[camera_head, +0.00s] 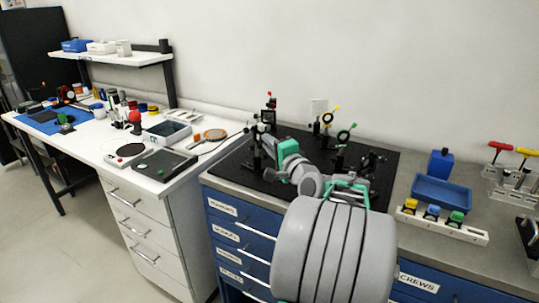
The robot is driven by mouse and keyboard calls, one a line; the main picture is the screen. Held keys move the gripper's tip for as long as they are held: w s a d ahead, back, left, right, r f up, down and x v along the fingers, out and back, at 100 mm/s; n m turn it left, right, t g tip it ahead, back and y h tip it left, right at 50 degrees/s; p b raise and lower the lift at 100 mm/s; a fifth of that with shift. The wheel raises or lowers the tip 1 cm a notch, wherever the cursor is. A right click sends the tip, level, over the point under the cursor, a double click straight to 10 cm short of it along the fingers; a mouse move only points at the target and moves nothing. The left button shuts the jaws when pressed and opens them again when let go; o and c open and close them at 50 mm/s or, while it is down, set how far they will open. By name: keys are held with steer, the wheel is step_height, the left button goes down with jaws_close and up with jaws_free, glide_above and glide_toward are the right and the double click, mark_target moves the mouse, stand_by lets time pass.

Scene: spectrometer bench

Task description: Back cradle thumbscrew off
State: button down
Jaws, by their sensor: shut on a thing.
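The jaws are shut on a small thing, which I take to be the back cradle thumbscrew. The thumbscrew is too small and too hidden to make out, and I cannot tell whether it is still in its thread. The cradle cannot be told apart from the dark parts there.
Other optical mounts with yellow (327,118) and green (344,134) marks stand right of my arm on the board. A blue tray (440,194) and a white rack (442,229) with coloured blocks are at right. A white bench (88,143) with trays is at left.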

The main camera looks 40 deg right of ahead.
steer(key=n+b, duration=0.8)
steer(key=b, duration=0.1)
steer(key=shift+f+b, duration=0.15)
steer(key=shift+b, duration=0.2)
steer(key=c, duration=1.4)
jaws_free()
